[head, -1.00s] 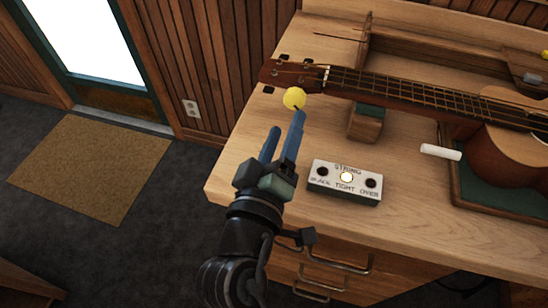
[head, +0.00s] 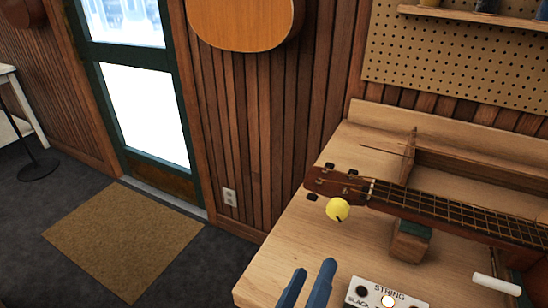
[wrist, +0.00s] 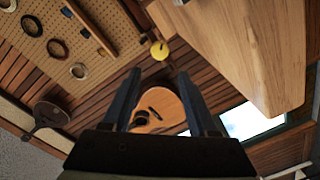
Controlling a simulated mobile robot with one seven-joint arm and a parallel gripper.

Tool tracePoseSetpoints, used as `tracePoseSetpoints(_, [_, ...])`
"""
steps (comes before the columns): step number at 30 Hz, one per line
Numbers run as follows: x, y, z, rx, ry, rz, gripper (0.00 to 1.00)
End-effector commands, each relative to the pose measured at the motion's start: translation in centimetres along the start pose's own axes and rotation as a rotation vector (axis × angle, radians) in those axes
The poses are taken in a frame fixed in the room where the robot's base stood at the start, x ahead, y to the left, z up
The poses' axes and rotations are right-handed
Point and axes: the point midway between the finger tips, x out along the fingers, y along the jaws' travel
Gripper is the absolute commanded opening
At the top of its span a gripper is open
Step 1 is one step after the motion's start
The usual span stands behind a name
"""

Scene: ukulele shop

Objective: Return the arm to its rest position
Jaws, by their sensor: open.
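My gripper (head: 306,283) shows at the bottom of the head view. Its two blue fingers are apart with nothing between them. It is near the workbench's front left corner, left of the white string tester box (head: 386,299). In the wrist view the dark fingers (wrist: 160,98) also stand apart and empty. The rest of my arm is below the head view's edge.
A ukulele (head: 440,208) lies across the workbench (head: 285,250), with a yellow ball (head: 338,209) at its headstock, also in the wrist view (wrist: 159,50). A white stick (head: 496,284) lies at right. Open floor with a mat (head: 125,238) is at left.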

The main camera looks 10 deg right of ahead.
Motion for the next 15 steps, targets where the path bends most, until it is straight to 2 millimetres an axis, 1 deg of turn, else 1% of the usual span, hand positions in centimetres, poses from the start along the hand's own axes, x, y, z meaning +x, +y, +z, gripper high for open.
tracePoseSetpoints(2, [0.2, 0.2, -0.4, 0.014, 0.008, 0.001, 0.59])
tracePoseSetpoints(5, [0.9, 1.0, -2.3, 0.088, 0.052, 0.0, 0.59])
tracePoseSetpoints(8, [2.1, 2.9, -6.2, 0.231, 0.144, -0.005, 0.59])
tracePoseSetpoints(9, [2.5, 4.0, -8.2, 0.302, 0.195, -0.009, 0.59])
tracePoseSetpoints(11, [2.8, 6.0, -11.3, 0.41, 0.28, -0.017, 0.59])
tracePoseSetpoints(12, [2.8, 7.5, -13.4, 0.48, 0.34, -0.024, 0.59])
tracePoseSetpoints(14, [2.6, 9.8, -16.4, 0.579, 0.433, -0.036, 0.59])
tracePoseSetpoints(15, [2.2, 11.4, -18.3, 0.641, 0.497, -0.043, 0.59])
